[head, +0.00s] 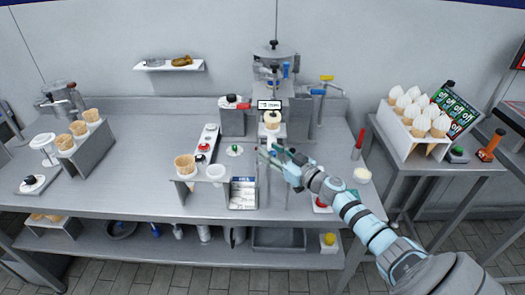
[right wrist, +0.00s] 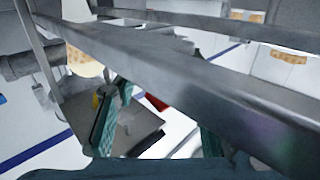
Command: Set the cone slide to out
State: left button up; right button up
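The machine (head: 274,62) stands at the back middle of the table, with a small label (head: 270,105) on its front. A cone (head: 272,119) sits upright under that label, on a narrow stand. I cannot clearly make out which part is the cone slide or its setting. My right gripper (head: 272,155) is in front of the stand, below the cone, by its metal posts. In the right wrist view its two green fingers (right wrist: 160,125) are apart, with no held object visible. A grey metal bar (right wrist: 190,70) crosses close to that camera and hides part of the view. My left gripper is not in view.
A rack with a cone (head: 185,163) and a white cup (head: 216,171) stands left of my right gripper. Filled cones (head: 413,106) stand on the right table. The table's left middle has free room.

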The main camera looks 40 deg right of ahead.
jog(key=shift+s+r, duration=0.25)
jog(key=shift+s, duration=0.1)
jog(key=shift+a, duration=0.1)
jog(key=c, duration=0.3)
jog(key=shift+w+f, duration=0.1)
grip_shut()
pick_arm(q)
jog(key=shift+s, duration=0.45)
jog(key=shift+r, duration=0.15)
